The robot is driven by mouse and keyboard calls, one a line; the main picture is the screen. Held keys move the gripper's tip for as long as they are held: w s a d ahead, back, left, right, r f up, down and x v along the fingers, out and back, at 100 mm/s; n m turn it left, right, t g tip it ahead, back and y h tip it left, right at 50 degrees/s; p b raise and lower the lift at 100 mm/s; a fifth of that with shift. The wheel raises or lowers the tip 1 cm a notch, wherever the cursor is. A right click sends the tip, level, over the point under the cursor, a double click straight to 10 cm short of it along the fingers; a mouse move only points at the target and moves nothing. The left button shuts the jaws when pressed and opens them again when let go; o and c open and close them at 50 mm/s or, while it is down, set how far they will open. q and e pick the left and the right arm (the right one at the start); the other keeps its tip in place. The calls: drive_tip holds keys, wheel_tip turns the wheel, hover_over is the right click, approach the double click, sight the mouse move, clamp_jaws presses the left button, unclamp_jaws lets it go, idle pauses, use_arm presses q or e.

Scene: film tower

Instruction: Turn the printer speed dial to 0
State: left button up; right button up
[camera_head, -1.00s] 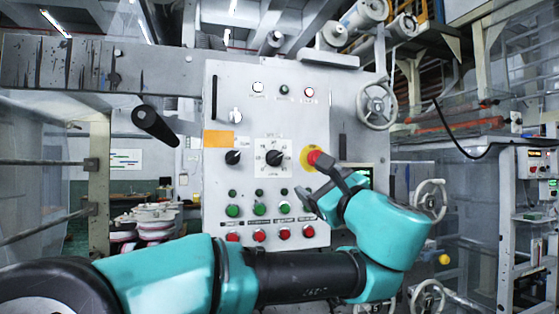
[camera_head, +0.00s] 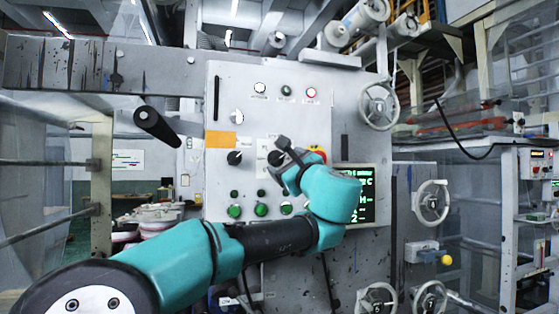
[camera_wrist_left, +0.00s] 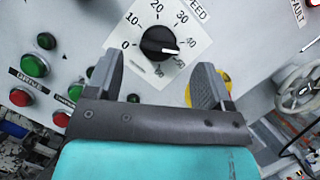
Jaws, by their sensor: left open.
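The speed dial (camera_wrist_left: 158,43) is a black knob on a white scale plate (camera_wrist_left: 141,63) marked from 0 upward in tens. Its white pointer line points right and slightly down, near 40 toward 50. In the head view the plate (camera_head: 262,147) is partly covered by my left gripper (camera_head: 284,156), and the knob is mostly hidden. In the left wrist view my left gripper (camera_wrist_left: 157,72) is open and empty. Its two fingers stand apart below the knob, one toward each side, with no visible contact. My right gripper is not in view.
The grey control panel (camera_head: 225,100) carries another black knob (camera_head: 235,158) left of the dial, a yellow-ringed red button (camera_head: 318,153) to the right, and green buttons (camera_head: 234,211) below. A lit green screen (camera_head: 366,193) and handwheel (camera_head: 379,106) are at the right.

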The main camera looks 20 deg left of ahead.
sight(279, 159)
use_arm(q)
drive_tip(key=shift+x, duration=2.1)
drive_tip(key=c, duration=0.9)
